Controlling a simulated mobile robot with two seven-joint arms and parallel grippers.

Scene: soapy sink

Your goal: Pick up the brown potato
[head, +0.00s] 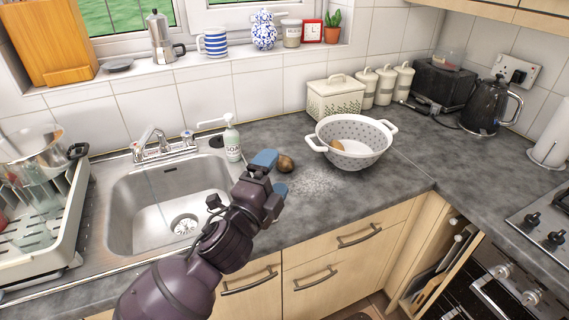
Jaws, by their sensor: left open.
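A small round brown potato (286,164) lies on the grey worktop, between the sink and the colander. My left gripper (272,176) reaches in from the lower left, with its blue fingertips spread apart. It is open and empty, and the potato shows just beyond and to the right of the fingertips. I cannot tell whether a finger touches it. A lighter brown item, perhaps another potato (336,144), sits inside the white colander (362,155). My right gripper is not in view.
A soap bottle (232,143) stands at the back of the steel sink (150,205). A dish rack (45,235) is at the left. A cream bread bin (335,100) and canisters stand behind the colander. The worktop right of the colander is clear.

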